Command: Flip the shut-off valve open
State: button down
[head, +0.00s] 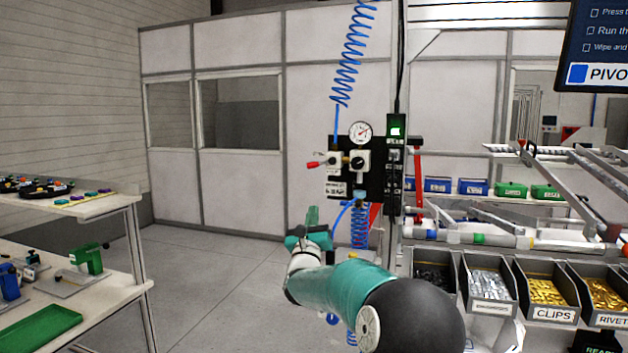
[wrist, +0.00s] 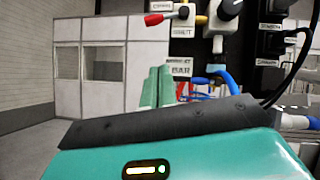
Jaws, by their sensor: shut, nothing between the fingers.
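The shut-off valve (head: 329,161) sits on the left of a black panel, with a red-tipped lever (head: 313,164) pointing left, about level. In the wrist view the red lever tip (wrist: 154,19) shows near the top edge, with its white label beside the valve. My gripper (head: 312,216) has teal fingers pointing up and stands below the valve, apart from it. In the wrist view the fingers (wrist: 157,84) are together with nothing between them, below and close to the line of the lever. The dark wrist edge hides the finger bases.
A pressure gauge (head: 360,132) and a black knob (head: 360,161) sit right of the valve. A coiled blue hose (head: 350,60) hangs above, another below. Parts bins (head: 490,285) stand at right and a workbench (head: 100,230) at left. The floor between is clear.

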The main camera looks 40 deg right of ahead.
aim_at(320, 164)
jog(key=w+d+r, duration=0.5)
jog(key=r, duration=0.3)
jog(key=shift+w+d+r, duration=0.15)
jog(key=shift+d+r, duration=0.05)
jog(key=shift+d, duration=0.15)
jog(key=m+g+h, duration=0.1)
jog(key=m, duration=0.1)
jog(key=r+m+g, duration=0.1)
jog(key=m, duration=0.1)
jog(key=w+m+g+h, duration=0.1)
jog(key=g, duration=0.1)
jog(key=shift+a+r+m+h, duration=0.2)
jog(key=shift+m+h, duration=0.1)
jog(key=shift+m, duration=0.1)
